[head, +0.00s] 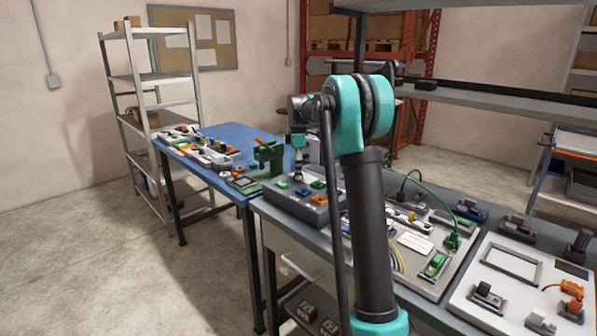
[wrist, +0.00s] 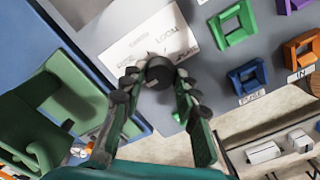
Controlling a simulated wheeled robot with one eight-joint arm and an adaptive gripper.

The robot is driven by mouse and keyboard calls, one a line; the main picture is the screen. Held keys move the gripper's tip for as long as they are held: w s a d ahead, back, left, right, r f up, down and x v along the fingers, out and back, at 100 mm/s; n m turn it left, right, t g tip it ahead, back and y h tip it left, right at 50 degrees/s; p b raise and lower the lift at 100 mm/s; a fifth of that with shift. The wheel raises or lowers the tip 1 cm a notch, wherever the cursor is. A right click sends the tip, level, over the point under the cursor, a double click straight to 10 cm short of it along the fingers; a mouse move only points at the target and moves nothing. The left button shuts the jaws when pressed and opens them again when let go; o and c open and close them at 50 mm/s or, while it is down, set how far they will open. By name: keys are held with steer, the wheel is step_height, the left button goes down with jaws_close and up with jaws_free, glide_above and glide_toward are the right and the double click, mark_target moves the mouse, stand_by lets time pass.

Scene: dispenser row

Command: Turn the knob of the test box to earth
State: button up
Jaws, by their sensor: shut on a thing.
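A grey box (head: 290,207) with coloured square frames stands at the left end of the near bench in the head view. In the wrist view, a dark round knob (wrist: 160,72) sits on its white label plate (wrist: 150,38). My gripper (wrist: 157,84) is shut on the knob, with a finger on either side. In the head view my gripper (head: 298,172) points down onto the box. The fingers partly hide the knob and any pointer mark.
A green clamp-like fixture (head: 268,158) stands close to the left of my gripper. The box carries a green frame (wrist: 233,26), a blue frame (wrist: 248,77) and an orange frame (wrist: 302,50). Panels with cables and connectors (head: 452,240) fill the bench to the right.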

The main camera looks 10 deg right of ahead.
steer(key=shift+m, duration=0.3)
steer(key=m, duration=1.2)
steer(key=shift+m, duration=2.5)
steer(key=o, duration=1.2)
steer(key=shift+c, duration=0.2)
steer(key=shift+r, duration=0.1)
